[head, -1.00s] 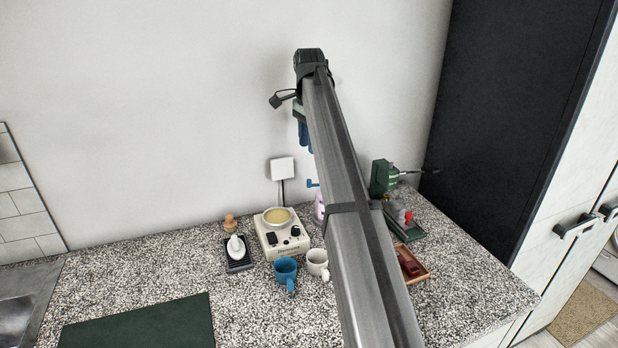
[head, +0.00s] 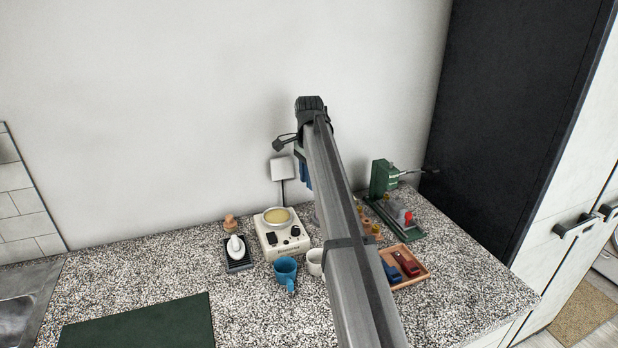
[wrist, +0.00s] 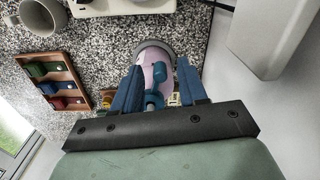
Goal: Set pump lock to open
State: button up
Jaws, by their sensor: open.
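The pump bottle (wrist: 158,52) is pale lavender and shows in the wrist view, just beyond my gripper. Its blue pump top (wrist: 158,76) appears between the two blue fingers of my gripper (wrist: 159,69), with a gap visible on the right. I cannot tell from this view whether the fingers are level with the pump top or above it. My gripper is open and holds nothing. In the head view the bottle is hidden behind my arm, and only a bit of a blue finger (head: 307,176) shows. The position of the lock cannot be made out.
A wooden tray (head: 423,278) and a green drill-like machine (head: 383,178) are to the right. A white wall box (head: 282,168) is close behind.

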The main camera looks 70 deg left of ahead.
grip_shut()
dwell(0.3)
dwell(0.3)
jog(key=shift+w+d+r+n, duration=0.15)
jog(key=shift+d+n, duration=0.65)
jog(key=shift+n, duration=1.05)
jog(key=shift+w+d+f+n, duration=0.15)
jog(key=shift+d+n, duration=0.65)
jog(key=shift+n, duration=1.1)
jog(key=shift+w+d+r+n, duration=0.15)
jog(key=shift+d+n, duration=0.65)
jog(key=shift+n, duration=1.05)
jog(key=shift+w, duration=0.1)
grip_release()
jog(key=shift+d, duration=0.1)
